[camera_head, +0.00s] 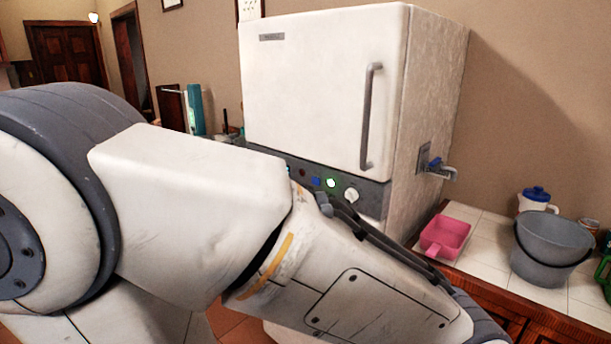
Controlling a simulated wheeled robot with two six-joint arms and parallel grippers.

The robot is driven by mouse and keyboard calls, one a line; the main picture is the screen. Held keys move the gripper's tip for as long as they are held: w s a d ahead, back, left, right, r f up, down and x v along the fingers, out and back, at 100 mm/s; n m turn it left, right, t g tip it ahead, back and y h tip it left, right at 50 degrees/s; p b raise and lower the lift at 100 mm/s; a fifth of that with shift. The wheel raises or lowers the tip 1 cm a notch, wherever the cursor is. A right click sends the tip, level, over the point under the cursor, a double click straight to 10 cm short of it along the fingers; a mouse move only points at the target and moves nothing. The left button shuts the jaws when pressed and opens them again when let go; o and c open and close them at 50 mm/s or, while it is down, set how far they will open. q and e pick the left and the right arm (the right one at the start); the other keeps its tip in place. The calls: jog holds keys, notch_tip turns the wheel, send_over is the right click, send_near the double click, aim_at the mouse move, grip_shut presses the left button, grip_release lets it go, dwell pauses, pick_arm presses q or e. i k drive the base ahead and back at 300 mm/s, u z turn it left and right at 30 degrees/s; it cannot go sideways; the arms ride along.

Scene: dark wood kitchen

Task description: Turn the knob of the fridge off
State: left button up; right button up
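The white fridge (322,78) stands against the wall with its door shut and a grey vertical handle (369,115) on the right side of the door. Below the door runs a dark grey control panel (373,189). A round white knob (351,195) sits on the panel, right of a lit green button (330,183) and a blue button (316,182). My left arm crosses the view in front of the fridge and hides its lower part. A slim dark part of mine reaches up just below the knob; I cannot tell whether it is a gripper finger. My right gripper is not seen.
A tap (437,167) sticks out from the fridge's right side. On the tiled counter (482,265) at right stand a pink scoop (445,236), a grey bucket (550,250) and a blue-lidded white jug (537,198). Doorways show at far left.

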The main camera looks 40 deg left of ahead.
aim_at(351, 195)
jog(key=z, duration=0.6)
jog(key=k, duration=0.95)
jog(key=u, duration=1.2)
jog(key=i, duration=0.5)
